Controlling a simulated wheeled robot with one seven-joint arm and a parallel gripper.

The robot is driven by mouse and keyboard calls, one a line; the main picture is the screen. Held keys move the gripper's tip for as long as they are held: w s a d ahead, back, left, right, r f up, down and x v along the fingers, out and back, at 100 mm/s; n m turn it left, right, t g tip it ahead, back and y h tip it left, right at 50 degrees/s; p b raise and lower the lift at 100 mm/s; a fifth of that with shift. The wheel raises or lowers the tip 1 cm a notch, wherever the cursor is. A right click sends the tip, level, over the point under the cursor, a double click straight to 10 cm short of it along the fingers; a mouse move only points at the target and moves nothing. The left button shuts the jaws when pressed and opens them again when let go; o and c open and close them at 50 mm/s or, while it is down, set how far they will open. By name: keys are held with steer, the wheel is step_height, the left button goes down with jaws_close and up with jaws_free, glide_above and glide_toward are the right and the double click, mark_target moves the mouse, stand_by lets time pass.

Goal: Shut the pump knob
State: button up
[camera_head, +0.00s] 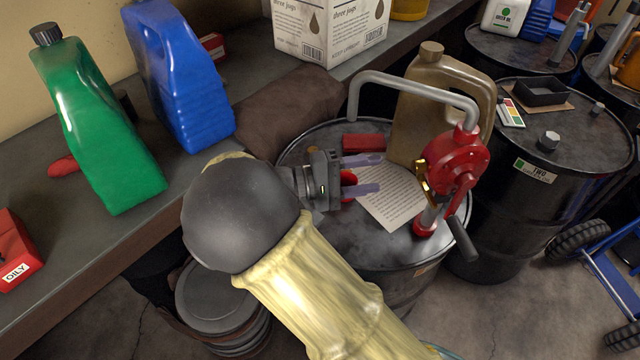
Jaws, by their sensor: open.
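The red hand pump (453,165) stands upright on a black oil drum (378,252), with a grey curved spout pipe (405,84) and a dark-gripped crank handle (462,238). A small brass-coloured knob (421,177) sits on the pump's left side. My gripper (372,174) is over the drum top, left of the pump. Its two purple-grey fingers point right toward the knob and are apart, with nothing between them. A gap shows between the fingertips and the knob. The knob's exact turn position is too small to tell.
A tan jug (437,100) stands behind the pump. A paper sheet (393,200) and red block (362,143) lie on the drum. Green (97,130) and blue (178,75) jugs stand on the bench at left. More drums (545,165) stand at right, near a blue hand truck (605,275).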

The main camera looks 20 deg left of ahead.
steer(key=b+v, duration=0.1)
steer(key=v, duration=0.8)
steer(key=shift+s, duration=0.2)
